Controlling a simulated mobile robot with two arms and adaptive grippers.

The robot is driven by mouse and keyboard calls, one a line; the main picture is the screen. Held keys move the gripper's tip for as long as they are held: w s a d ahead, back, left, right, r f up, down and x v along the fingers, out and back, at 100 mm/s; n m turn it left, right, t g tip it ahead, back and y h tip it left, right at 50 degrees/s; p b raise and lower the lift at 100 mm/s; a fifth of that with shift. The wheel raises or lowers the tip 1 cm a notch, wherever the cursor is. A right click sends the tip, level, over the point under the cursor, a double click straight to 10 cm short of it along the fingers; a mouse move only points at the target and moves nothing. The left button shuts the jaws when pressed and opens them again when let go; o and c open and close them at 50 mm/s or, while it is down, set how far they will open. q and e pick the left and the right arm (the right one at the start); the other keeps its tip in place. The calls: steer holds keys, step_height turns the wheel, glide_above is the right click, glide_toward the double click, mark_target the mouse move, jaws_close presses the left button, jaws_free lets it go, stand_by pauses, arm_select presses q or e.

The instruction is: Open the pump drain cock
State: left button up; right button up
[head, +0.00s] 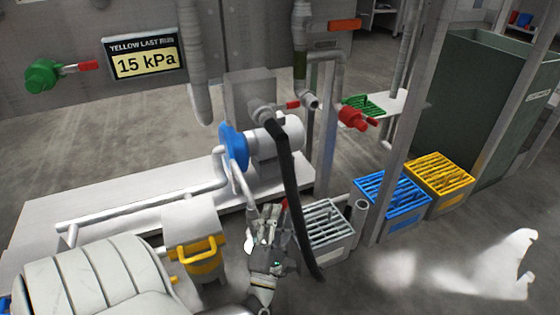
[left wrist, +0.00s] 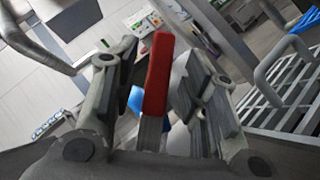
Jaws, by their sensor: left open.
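The pump has a blue and white body (head: 272,138) on a white plinth. A small red lever handle (head: 285,204), likely the drain cock's, shows low in front of the pump. In the left wrist view the red handle (left wrist: 158,75) stands upright on a grey stem between my fingers. My left gripper (head: 267,216) is open around it, with a finger on either side; it also shows in the left wrist view (left wrist: 160,88). Gaps appear between the handle and the fingers, though contact is hard to judge. The cock's body is mostly hidden by the gripper. My right gripper is not in view.
A grey slatted crate (head: 328,232) stands just right of my left gripper, with blue (head: 394,192) and yellow (head: 440,175) crates beyond. A black hose (head: 290,190) hangs close beside it. A wall sign (head: 144,57) reads "15 kPa".

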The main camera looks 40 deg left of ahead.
arm_select(q)
steer(key=v, duration=0.5)
steer(key=shift+s, duration=0.1)
steer(key=shift+f, duration=0.1)
stand_by(0.3)
